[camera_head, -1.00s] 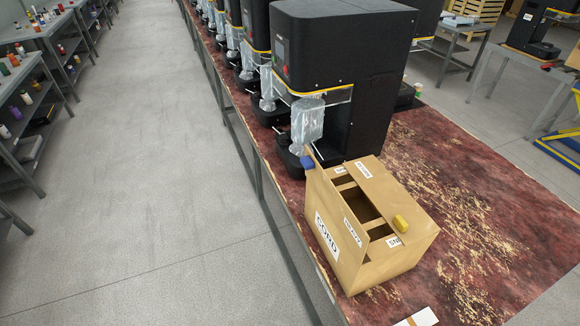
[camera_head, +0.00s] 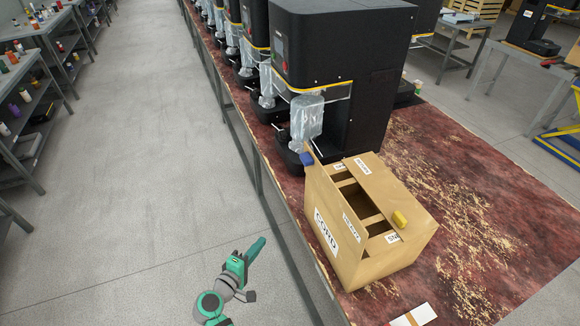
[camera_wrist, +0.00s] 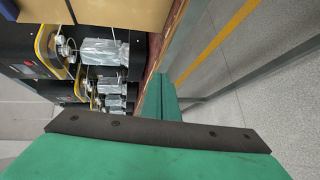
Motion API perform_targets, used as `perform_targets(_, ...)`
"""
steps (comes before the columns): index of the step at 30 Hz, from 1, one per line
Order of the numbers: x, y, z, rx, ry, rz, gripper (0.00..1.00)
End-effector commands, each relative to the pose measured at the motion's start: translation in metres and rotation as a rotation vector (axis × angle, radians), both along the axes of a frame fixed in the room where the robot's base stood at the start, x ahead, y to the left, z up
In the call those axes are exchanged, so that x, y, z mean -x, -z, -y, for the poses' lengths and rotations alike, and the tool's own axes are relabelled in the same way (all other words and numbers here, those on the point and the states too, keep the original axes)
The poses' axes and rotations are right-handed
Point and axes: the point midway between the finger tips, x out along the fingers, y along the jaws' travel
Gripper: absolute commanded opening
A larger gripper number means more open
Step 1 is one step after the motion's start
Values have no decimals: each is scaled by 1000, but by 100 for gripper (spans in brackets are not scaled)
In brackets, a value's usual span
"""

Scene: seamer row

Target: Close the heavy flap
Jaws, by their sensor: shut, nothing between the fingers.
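A cardboard box (camera_head: 333,262) marked "CORD" stands on the bench with an opening in its top. The flap along its left long side (camera_head: 336,204) stands up and bears a small label that seems to read "HEAVY". Short end flaps show inside the opening. My green gripper (camera_head: 256,250) is shut and empty, left of the box and apart from it, over the aisle. In the wrist view the gripper (camera_wrist: 168,98) shows near tan cardboard (camera_wrist: 115,14) at the top.
A blue object (camera_head: 306,159) is at the box's back corner. A black machine (camera_head: 345,50) with a wrapped cylinder (camera_head: 307,117) stands close behind the box. A white card (camera_head: 414,316) lies in front. The aisle at left is clear.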

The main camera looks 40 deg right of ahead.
Motion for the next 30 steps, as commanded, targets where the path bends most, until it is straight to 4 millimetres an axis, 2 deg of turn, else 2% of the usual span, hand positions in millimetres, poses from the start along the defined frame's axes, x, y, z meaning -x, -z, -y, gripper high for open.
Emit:
perform_targets(1,-14,-21,6,34,49,3,0)
perform_targets(3,-25,-47,13,82,122,-4,0)
perform_targets(5,-34,-71,18,119,188,-7,0)
perform_targets(9,-48,-131,23,194,347,-4,0)
perform_targets(15,-55,-211,18,263,563,8,0)
perform_targets(18,-55,-240,13,280,641,16,0)
perform_targets(21,-54,-258,9,291,693,22,0)
perform_targets(24,-53,-267,7,294,720,25,0)
perform_targets(30,-48,-270,23,296,730,25,0)
